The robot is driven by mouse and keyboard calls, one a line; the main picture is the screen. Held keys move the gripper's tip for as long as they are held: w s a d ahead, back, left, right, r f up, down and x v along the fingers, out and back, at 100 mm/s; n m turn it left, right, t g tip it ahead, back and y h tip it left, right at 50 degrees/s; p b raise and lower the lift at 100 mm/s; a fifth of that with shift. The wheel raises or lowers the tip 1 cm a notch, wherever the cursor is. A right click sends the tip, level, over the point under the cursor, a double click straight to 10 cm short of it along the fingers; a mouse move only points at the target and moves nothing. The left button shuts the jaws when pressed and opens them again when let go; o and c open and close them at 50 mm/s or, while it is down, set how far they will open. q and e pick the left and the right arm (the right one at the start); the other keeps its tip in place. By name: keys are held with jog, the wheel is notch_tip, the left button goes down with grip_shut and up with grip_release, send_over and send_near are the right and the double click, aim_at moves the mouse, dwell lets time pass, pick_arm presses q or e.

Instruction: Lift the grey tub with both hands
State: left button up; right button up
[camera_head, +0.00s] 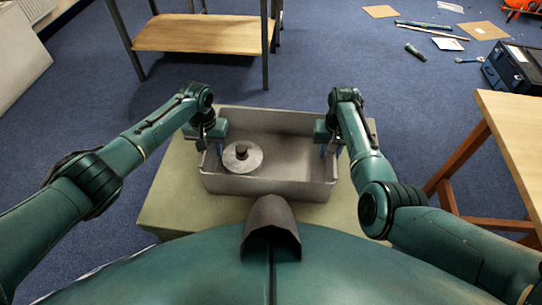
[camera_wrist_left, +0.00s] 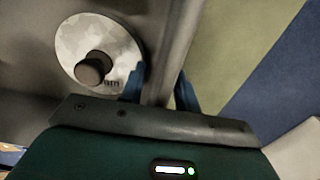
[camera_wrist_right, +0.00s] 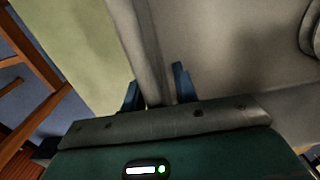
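The grey tub (camera_head: 268,184) is an open rectangular bin standing level on a pale green-topped surface. A round pale disc with a dark knob (camera_head: 242,157) lies inside it at the left; the left wrist view also shows it (camera_wrist_left: 97,52). My left gripper (camera_head: 217,146) is at the tub's left wall, with its blue fingers (camera_wrist_left: 160,88) on either side of the wall and close against it. My right gripper (camera_head: 331,150) is at the right wall, its fingers (camera_wrist_right: 157,90) likewise shut around that wall. Finger contact is partly hidden.
The green-topped support (camera_head: 170,205) shows around the tub. A wooden table (camera_head: 520,125) stands at the right, and a wooden-shelved bench (camera_head: 200,33) stands behind. A blue toolbox (camera_head: 515,68) and scattered items lie on the floor at the back right. Blue carpet is clear behind the tub.

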pick_arm(q)
jog(key=shift+f, duration=0.25)
pick_arm(e)
jog(key=shift+f, duration=0.25)
pick_arm(q)
jog(key=shift+c, duration=0.3)
pick_arm(e)
jog(key=shift+c, duration=0.2)
pick_arm(q)
grip_shut()
pick_arm(e)
grip_shut()
pick_arm(q)
jog(key=shift+w+r, duration=0.1)
pick_arm(e)
jog(key=shift+w+r, duration=0.15)
